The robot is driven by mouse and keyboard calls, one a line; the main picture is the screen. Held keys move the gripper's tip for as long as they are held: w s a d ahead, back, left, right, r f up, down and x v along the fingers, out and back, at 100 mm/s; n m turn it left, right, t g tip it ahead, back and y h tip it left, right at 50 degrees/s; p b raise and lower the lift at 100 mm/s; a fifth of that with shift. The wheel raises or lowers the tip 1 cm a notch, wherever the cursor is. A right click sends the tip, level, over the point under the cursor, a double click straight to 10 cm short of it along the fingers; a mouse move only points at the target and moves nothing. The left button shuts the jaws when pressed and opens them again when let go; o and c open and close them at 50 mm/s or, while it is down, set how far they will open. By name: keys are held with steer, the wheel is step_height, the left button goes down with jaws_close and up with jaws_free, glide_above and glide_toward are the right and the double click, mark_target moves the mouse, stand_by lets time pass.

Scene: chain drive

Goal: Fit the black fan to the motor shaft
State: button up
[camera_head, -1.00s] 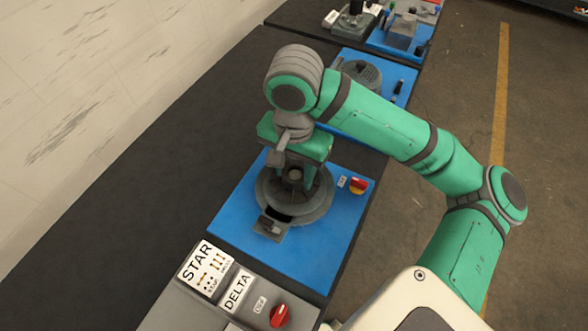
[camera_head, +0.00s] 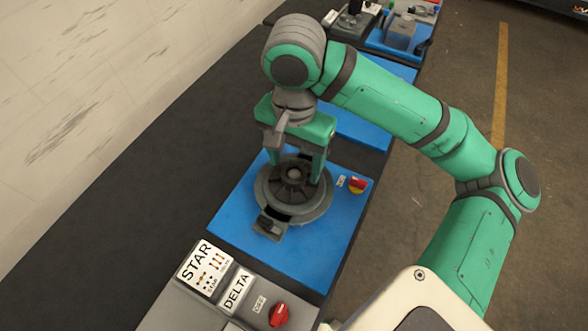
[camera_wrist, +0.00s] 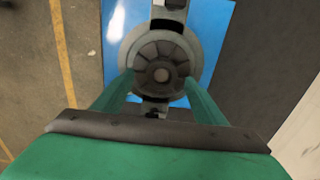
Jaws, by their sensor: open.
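The black fan (camera_head: 282,180) lies flat on top of the round grey motor (camera_head: 300,214), centred around its hub as far as I can tell. In the wrist view, the fan (camera_wrist: 160,52) shows its dark vanes and a round centre, with the motor's grey rim (camera_wrist: 130,52) around it. The shaft's fit inside the hub is too small to judge. My gripper (camera_head: 297,172) is above the motor, pointing down, with its fingers spread on either side of the fan. The wrist view shows the open fingers (camera_wrist: 160,84) apart from the hub.
A STAR/DELTA panel (camera_head: 235,290) with a red knob (camera_head: 279,314) is in front. Another blue mat (camera_head: 352,126) lies behind, partly hidden by my arm. The dark bench at left is clear.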

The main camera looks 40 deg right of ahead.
step_height(320, 180, up, 6)
stand_by(0.4)
stand_by(0.3)
steer(key=shift+w, duration=0.1)
